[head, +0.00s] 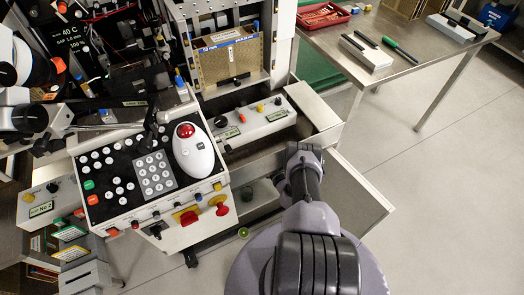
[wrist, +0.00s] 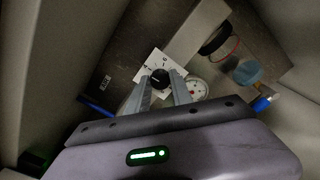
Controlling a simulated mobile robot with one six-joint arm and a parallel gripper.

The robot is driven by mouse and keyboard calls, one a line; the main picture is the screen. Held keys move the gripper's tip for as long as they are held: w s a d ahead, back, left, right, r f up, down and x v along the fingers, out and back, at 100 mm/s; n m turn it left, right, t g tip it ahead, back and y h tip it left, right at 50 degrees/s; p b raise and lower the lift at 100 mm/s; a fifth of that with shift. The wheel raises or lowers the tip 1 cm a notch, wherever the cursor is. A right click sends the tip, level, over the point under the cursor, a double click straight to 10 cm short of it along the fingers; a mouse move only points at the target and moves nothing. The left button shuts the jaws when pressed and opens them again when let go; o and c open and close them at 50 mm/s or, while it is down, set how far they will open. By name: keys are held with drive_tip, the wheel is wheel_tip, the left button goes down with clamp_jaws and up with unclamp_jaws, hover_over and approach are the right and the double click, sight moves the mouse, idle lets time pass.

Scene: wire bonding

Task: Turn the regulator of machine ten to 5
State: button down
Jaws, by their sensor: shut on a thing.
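In the wrist view the regulator is a round black knob (wrist: 159,78) in front of a white scale plate (wrist: 149,66) with dark marks. A few figures show at the plate's edge, but I cannot read the setting surely. My gripper (wrist: 163,82) has a finger on either side of the knob and is shut on it. The fingers cover the lower part of the plate. In the head view my arm reaches down into the open lower cabinet, and the knob and fingertips are hidden there. I cannot read a machine number ten.
A white round gauge (wrist: 197,88) sits close right of the fingers. A blue-capped part (wrist: 247,73) and a dark round part (wrist: 215,40) lie beyond. Cabinet walls are near.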

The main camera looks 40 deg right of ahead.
drive_tip(key=shift+f+m, duration=0.1)
drive_tip(key=shift+m, duration=3.6)
drive_tip(key=c, duration=1.4)
unclamp_jaws()
drive_tip(key=shift+s, duration=0.1)
drive_tip(key=p+v, duration=0.2)
drive_tip(key=v, duration=1.5)
drive_tip(key=shift+s+p, duration=0.2)
drive_tip(key=shift+p, duration=0.1)
